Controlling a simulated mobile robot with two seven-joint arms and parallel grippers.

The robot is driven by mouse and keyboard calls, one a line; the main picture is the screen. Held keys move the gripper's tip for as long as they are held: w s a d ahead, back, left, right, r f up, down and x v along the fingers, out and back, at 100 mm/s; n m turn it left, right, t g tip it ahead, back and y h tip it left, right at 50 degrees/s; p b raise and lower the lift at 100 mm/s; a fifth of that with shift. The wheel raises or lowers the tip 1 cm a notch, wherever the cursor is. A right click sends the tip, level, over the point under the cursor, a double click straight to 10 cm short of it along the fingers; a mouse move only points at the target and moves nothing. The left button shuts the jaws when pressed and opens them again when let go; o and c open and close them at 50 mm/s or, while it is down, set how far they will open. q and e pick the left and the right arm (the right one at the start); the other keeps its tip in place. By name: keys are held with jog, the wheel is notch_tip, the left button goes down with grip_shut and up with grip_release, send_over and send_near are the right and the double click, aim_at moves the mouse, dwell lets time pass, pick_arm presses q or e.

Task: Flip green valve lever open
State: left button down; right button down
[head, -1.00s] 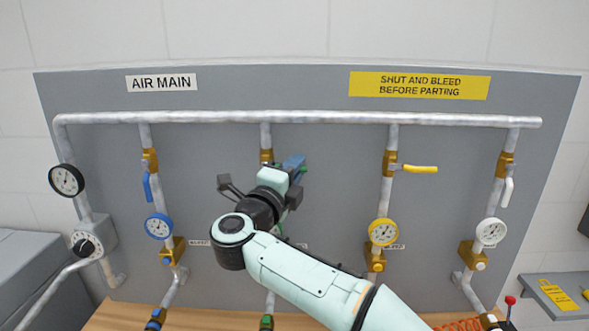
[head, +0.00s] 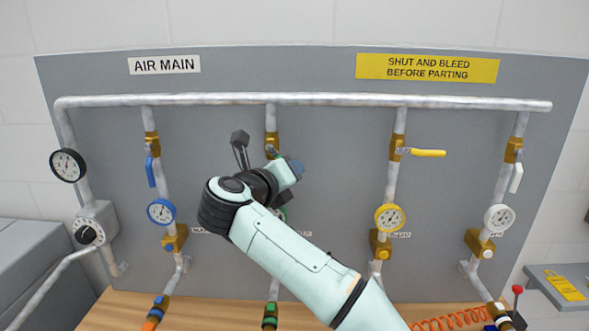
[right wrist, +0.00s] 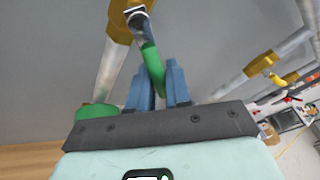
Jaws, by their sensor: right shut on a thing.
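The green valve lever (right wrist: 152,66) shows in the right wrist view, running from the valve's metal stem down between two blue fingers. My right gripper (right wrist: 159,82) is shut on this lever. In the head view the right gripper (head: 296,167) is in front of the second pipe from the left, just below its brass valve (head: 272,144). The gripper and wrist hide the lever there, and most of the green gauge (head: 281,213). The brass valve body also shows at the top of the right wrist view (right wrist: 122,22). My left gripper is not in view.
A blue lever (head: 150,171) and a white lever (head: 516,178) hang along their pipes. A yellow lever (head: 429,153) sticks out sideways. Gauges (head: 389,217) sit lower on the pipes. The wooden bench (head: 215,312) and an orange coiled hose (head: 450,322) lie below.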

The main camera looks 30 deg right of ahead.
jog(key=shift+w+a+f+m+t+y, duration=0.2)
jog(key=shift+w+a+m+y, duration=0.15)
jog(key=shift+a+m+y, duration=0.45)
jog(key=shift+w+a+f+m+t+y, duration=0.1)
jog(key=shift+w+a+f+m+y, duration=0.35)
jog(key=shift+m, duration=0.7)
jog(key=shift+w+a+m+t+y, duration=0.15)
jog(key=shift+a+m+y, duration=0.25)
jog(key=shift+m+y, duration=0.45)
jog(key=shift+w, duration=0.1)
jog(key=c, duration=1.1)
grip_release()
jog(key=shift+a, duration=0.1)
jog(key=v, duration=1.3)
jog(key=shift+a+r, duration=0.1)
jog(key=shift+a, duration=0.05)
